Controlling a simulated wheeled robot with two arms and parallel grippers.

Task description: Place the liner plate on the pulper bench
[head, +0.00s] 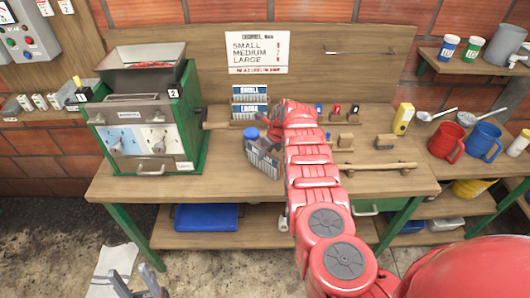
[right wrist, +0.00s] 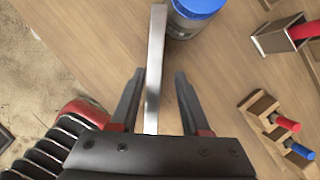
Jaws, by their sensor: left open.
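A grey plate, seen nearly edge-on in the right wrist view (right wrist: 154,60), stands between the fingers of my right gripper (right wrist: 160,85). The fingers are apart, with a clear gap on the plate's right side. In the head view, a grey slotted plate (head: 264,160) shows at the end of my red right arm on the bench (head: 230,185), in front of a blue-lidded jar (head: 252,137); the arm hides much of this gripper. Panels marked SMALL (head: 250,92) and LARGE (head: 250,111) stand behind. My left gripper (head: 134,276) is open and empty, low in front of the bench.
The green pulper (head: 150,130) stands on the bench's left. Small wooden blocks (head: 346,141) and a wooden bar (head: 376,167) lie right of my arm. Red (head: 446,142) and blue (head: 484,139) mugs stand farther right. The bench front left of the plate is clear.

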